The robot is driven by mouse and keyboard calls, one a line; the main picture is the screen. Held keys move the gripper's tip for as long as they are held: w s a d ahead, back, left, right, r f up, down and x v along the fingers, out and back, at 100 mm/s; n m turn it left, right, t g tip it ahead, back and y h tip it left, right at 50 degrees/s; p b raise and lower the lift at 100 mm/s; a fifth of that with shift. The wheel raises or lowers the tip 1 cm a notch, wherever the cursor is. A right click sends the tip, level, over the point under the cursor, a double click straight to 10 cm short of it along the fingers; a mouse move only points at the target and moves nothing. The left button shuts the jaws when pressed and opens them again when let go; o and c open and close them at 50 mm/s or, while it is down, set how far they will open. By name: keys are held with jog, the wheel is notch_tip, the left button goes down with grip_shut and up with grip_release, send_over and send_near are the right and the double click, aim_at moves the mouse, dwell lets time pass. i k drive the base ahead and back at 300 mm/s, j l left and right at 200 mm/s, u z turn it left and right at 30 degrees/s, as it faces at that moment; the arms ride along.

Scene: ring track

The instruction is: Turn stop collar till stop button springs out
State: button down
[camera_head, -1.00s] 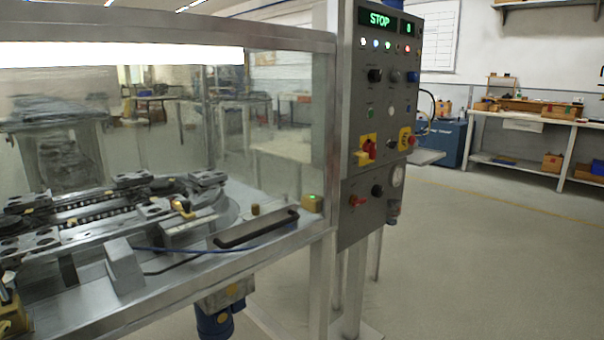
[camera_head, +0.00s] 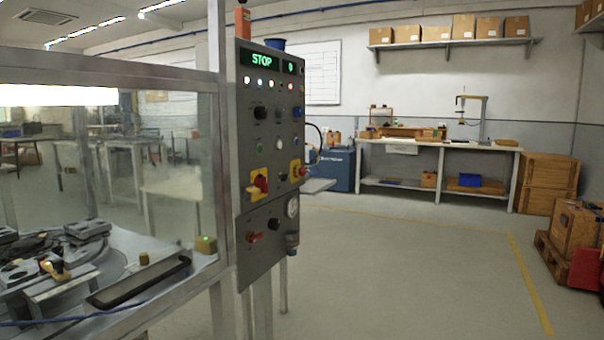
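The grey control panel (camera_head: 268,130) stands at the right end of the glazed machine enclosure, with a green "STOP" on its display (camera_head: 262,59). A red mushroom button (camera_head: 302,171) on a yellow plate sits at the panel's right edge; it looks like the stop button. Its collar is too small to make out, and I cannot tell whether the button is in or out. A red rotary switch on another yellow plate (camera_head: 257,186) is to its left. My gripper is not in view.
The enclosure's frame and glass (camera_head: 155,170) fill the left. Open floor (camera_head: 400,270) lies to the right, with a yellow line. A workbench (camera_head: 440,145) and crates (camera_head: 548,180) stand further back.

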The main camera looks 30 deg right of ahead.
aim_at(296, 167)
jog(key=i+l+z, duration=0.35)
jog(key=i+l, duration=0.25)
jog(key=l, duration=0.2)
jog(key=i+l+z, duration=0.35)
jog(key=i+l, duration=0.3)
jog(key=i+l+z, duration=0.35)
jog(key=i+l, duration=0.15)
jog(key=i, duration=0.25)
